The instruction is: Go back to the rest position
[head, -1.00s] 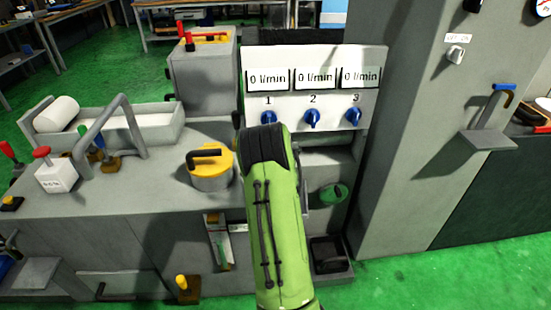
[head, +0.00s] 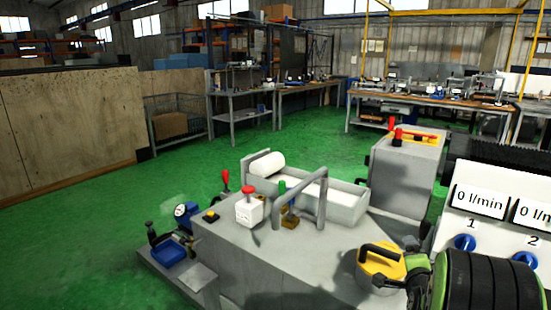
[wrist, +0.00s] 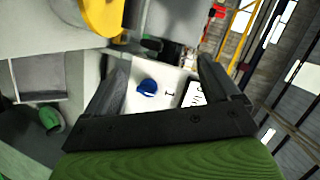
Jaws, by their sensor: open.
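My gripper (wrist: 165,85) is in the wrist view, its two dark fingers spread apart with nothing between them. Beyond the gap, the white flow panel shows a blue knob (wrist: 147,88). The head view shows the green and black part of my arm at the lower right, in front of the panel (head: 488,208); the gripper itself is not visible there. In the head view the knob marked 1 (head: 464,242) and the knob marked 2 (head: 525,260) show, and the rest of the panel is cut off by the right edge.
A yellow round cap with a black handle (head: 382,266) sits on the grey machine top (head: 290,258), close to my arm. The green floor (head: 90,235) at left is clear.

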